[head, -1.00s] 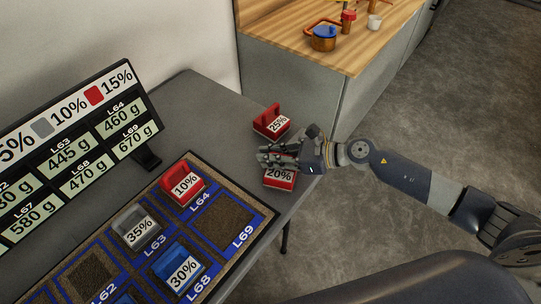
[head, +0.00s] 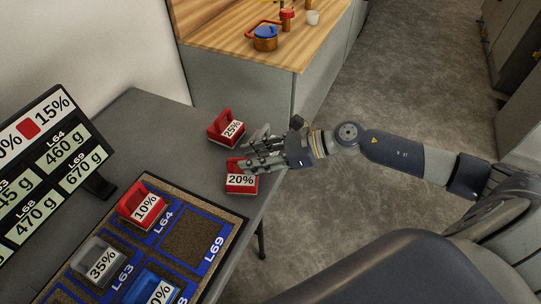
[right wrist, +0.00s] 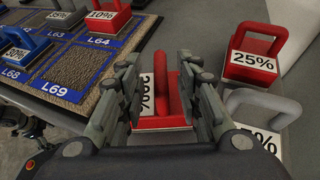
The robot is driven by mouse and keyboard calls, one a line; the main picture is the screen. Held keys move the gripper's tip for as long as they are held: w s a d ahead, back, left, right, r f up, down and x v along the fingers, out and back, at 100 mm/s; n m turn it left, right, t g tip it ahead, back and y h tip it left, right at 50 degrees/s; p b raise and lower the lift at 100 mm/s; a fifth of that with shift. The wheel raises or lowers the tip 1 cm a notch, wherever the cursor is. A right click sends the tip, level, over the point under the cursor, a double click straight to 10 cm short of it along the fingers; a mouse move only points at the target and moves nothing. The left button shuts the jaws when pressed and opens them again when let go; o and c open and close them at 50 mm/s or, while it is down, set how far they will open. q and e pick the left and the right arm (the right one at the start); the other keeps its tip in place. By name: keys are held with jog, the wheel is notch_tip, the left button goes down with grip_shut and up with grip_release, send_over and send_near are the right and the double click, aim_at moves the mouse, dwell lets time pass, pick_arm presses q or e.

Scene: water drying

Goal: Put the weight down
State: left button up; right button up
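A red weight marked 20% (head: 241,182) stands upright on the grey table near its right edge; it also shows in the right wrist view (right wrist: 160,121). My right gripper (head: 254,153) is at this weight. In the right wrist view its two fingers (right wrist: 165,85) stand apart on either side of the red handle, with a clear gap on the left; the right finger is close to the handle. My left gripper is out of view. The mat (head: 232,226) with marked cells lies to the left and holds a red 10% weight (head: 143,207) and a grey 35% weight (head: 97,262).
A red 25% weight (head: 226,131) stands behind the gripper. A grey weight (right wrist: 265,108), its label partly cut off, stands close beside the right finger. A blue weight (head: 150,288) is on the mat. A price display (head: 60,150) stands left. A wooden counter (head: 225,45) is behind.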

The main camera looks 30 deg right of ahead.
jog(key=shift+b+v, duration=0.45)
jog(key=shift+v, duration=2.1)
